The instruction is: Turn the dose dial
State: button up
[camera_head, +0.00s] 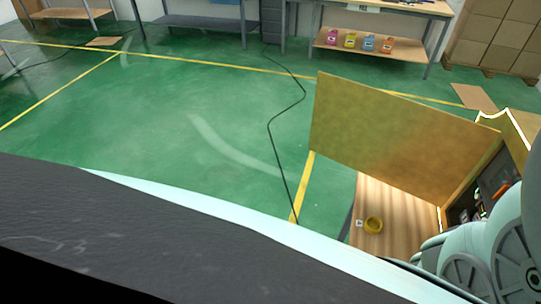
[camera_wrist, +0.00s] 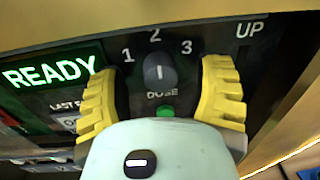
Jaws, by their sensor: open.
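The dose dial (camera_wrist: 154,72) is a dark round knob on the dark front panel (camera_wrist: 268,75) in the wrist view. Its white mark is upright and points at the 2, between printed 1 and 3. The word DOSE is just below it. My gripper (camera_wrist: 160,70) is open, with one yellow ribbed finger on each side of the dial and a gap on both sides. In the head view my arm covers the lower right, and neither the gripper nor the dial can be made out.
A lit green READY display (camera_wrist: 52,72) is left of the dial, and a green button (camera_wrist: 165,111) is below it. UP is printed at upper right. Green floor is open at left.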

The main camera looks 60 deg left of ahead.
grip_shut()
dwell(0.4)
jog(key=shift+m, duration=0.5)
jog(key=shift+f+m+y+b, duration=0.1)
jog(key=shift+m+y+b, duration=0.4)
jog(key=shift+m+b, duration=4.75)
jog(key=shift+s, duration=0.1)
grip_release()
